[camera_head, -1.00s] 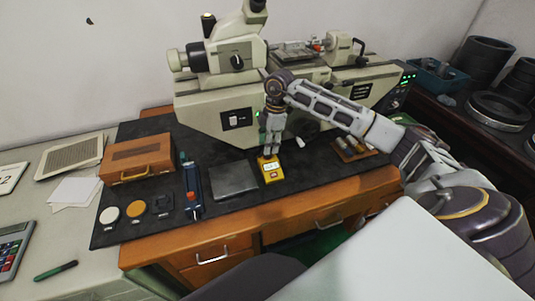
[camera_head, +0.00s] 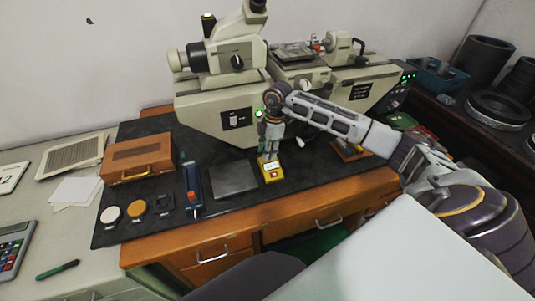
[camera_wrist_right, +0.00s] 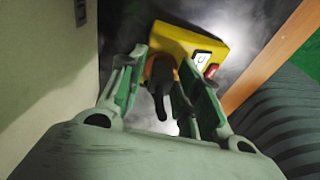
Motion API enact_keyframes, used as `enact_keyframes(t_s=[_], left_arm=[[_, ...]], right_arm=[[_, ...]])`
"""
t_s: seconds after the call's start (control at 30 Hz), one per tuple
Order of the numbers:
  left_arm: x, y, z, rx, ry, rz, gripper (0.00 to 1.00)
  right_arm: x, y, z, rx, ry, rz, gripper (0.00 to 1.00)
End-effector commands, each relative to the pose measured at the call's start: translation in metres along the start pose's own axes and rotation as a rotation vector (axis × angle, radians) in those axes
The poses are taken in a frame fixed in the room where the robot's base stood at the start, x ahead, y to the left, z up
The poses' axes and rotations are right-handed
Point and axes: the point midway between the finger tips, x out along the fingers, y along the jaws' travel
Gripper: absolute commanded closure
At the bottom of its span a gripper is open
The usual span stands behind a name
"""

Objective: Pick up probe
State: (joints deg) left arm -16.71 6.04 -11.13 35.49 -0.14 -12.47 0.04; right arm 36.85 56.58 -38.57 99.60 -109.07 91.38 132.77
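A yellow box (camera_head: 272,173) with a white label and a red part sits on the dark mat below my right gripper (camera_head: 268,155). In the right wrist view the yellow box (camera_wrist_right: 190,47) lies just beyond the fingertips. A black piece (camera_wrist_right: 162,80), which may be the probe, stands between the two green-grey fingers of my right gripper (camera_wrist_right: 163,72). The fingers are apart, one on each side of it; I see no clear grip. The gripper points down. My left gripper is not in view.
A microscope-like machine (camera_head: 225,100) stands close behind the gripper. A grey plate (camera_head: 233,180), a blue tool (camera_head: 192,185) and a wooden case (camera_head: 138,158) lie to the left on the dark mat (camera_head: 112,235). The wooden desk's front edge is near.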

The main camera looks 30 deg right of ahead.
Motion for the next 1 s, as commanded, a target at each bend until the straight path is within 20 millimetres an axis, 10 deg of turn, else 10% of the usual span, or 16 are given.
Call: enact_keyframes(t_s=[0.23, 1.0], left_arm=[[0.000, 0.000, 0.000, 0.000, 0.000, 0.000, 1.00], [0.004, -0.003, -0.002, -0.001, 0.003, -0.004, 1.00]], right_arm=[[0.000, 0.000, 0.000, 0.000, 0.000, 0.000, 1.00], [-0.046, 0.001, -0.007, 0.000, 0.000, 0.003, 1.00]])
